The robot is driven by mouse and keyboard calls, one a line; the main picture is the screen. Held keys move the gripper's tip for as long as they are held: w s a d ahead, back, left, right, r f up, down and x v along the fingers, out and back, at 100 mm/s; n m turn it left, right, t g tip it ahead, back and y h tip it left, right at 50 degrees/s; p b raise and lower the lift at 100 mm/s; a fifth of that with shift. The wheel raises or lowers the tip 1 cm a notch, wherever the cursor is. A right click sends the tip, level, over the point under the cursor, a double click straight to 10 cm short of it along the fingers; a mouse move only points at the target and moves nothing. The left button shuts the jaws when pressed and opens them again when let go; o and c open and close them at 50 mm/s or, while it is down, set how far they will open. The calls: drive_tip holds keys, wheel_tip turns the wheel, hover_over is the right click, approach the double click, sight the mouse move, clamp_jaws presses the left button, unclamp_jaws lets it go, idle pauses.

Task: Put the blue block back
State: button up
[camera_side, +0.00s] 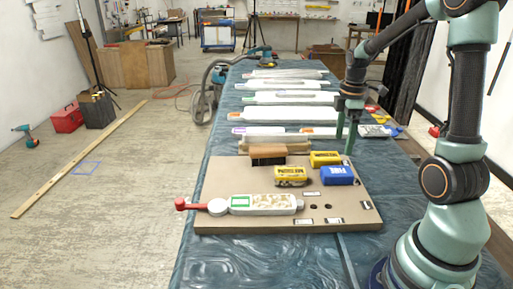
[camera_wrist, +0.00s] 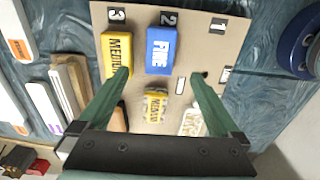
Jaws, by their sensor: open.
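The blue block (camera_side: 339,176) lies on the tan board (camera_side: 225,175), toward its right side in the side view. In the wrist view the blue block (camera_wrist: 159,51), marked FINE, sits beside the label 2. My gripper (camera_side: 345,146) is open and empty above the far right part of the board. In the wrist view its fingers (camera_wrist: 160,76) are spread wide, with the blue block ahead between their tips. They appear apart from it.
A yellow block (camera_side: 325,158) sits beside the blue one; a worn yellow block (camera_side: 291,177) is nearer the board's middle. A brown block (camera_side: 268,155) stands at the back edge. More white reliefs (camera_side: 290,113) lie behind.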

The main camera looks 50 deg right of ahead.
drive_tip(key=s+a+r+m+t, duration=0.1)
drive_tip(key=a+r+m, duration=0.3)
drive_tip(key=a, duration=0.7)
drive_tip(key=s+a+r+m+t, duration=0.1)
drive_tip(key=a+r+m+t, duration=0.3)
drive_tip(key=a, duration=0.7)
drive_tip(key=shift+r+m+t, duration=0.3)
drive_tip(key=shift+r+m, duration=0.2)
drive_tip(key=shift+r, duration=0.45)
